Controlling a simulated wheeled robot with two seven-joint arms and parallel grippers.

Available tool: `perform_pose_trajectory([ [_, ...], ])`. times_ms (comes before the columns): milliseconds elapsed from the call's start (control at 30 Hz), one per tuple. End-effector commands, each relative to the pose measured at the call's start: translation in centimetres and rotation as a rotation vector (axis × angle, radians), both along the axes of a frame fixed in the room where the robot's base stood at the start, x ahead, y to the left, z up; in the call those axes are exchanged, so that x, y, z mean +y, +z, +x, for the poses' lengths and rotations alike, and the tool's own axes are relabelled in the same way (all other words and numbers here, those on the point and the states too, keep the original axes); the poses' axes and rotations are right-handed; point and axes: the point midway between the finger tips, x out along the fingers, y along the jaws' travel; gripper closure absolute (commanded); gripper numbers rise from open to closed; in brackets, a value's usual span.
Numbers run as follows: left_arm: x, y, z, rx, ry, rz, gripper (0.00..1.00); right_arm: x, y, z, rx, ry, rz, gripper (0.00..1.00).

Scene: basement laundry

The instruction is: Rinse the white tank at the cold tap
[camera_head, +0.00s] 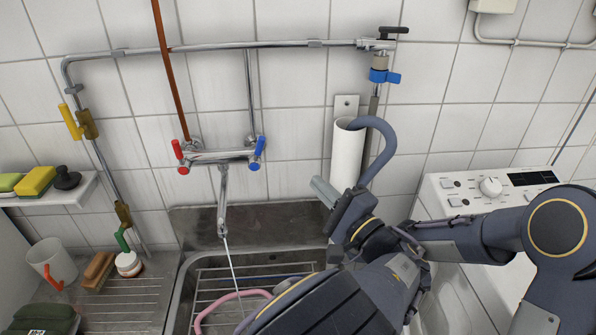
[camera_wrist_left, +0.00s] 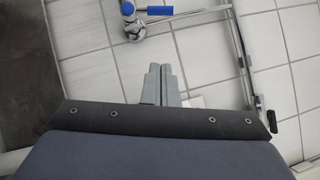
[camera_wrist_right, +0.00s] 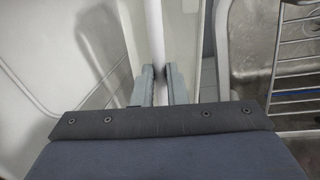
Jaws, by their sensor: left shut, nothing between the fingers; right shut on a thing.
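The mixer tap (camera_head: 222,157) is on the tiled wall above the sink, with red handles left and blue handles (camera_head: 258,148) right. A thin pale line hangs from its spout into the sink (camera_head: 188,266). My left gripper (camera_head: 322,188) is shut and empty, right of the spout and in front of the wall. Its closed fingers show in the left wrist view (camera_wrist_left: 161,72), with a blue-handled tap (camera_wrist_left: 140,10) beyond. My right gripper (camera_wrist_right: 160,78) is shut on a narrow white part (camera_wrist_right: 154,30), seemingly the white tank, mostly hidden.
A white standpipe (camera_head: 346,158) with a grey hose stands behind my left gripper. A white machine (camera_head: 466,198) is at the right. A pink hose (camera_head: 213,308) lies on the sink rack. A mug (camera_head: 47,258) and brushes stand on the left drainer.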

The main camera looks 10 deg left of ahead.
Motion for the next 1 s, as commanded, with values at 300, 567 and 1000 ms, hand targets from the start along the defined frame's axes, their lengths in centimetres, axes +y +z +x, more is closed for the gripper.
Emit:
perform_pose_trajectory([
  [300, 4.5, 1.2, 4.4, 0.004, 0.007, -0.002, 1.00, 0.0, 0.7, 0.0, -0.001, 0.000, 0.000, 1.00],
  [567, 8.3, 2.3, 6.5, 0.004, 0.005, -0.002, 1.00, 0.0, 1.2, 0.0, -0.001, 0.000, 0.000, 1.00],
  [1000, 10.2, 2.9, 6.5, 0.004, 0.002, -0.003, 1.00, 0.0, 1.3, 0.0, -0.001, 0.000, 0.000, 1.00],
])
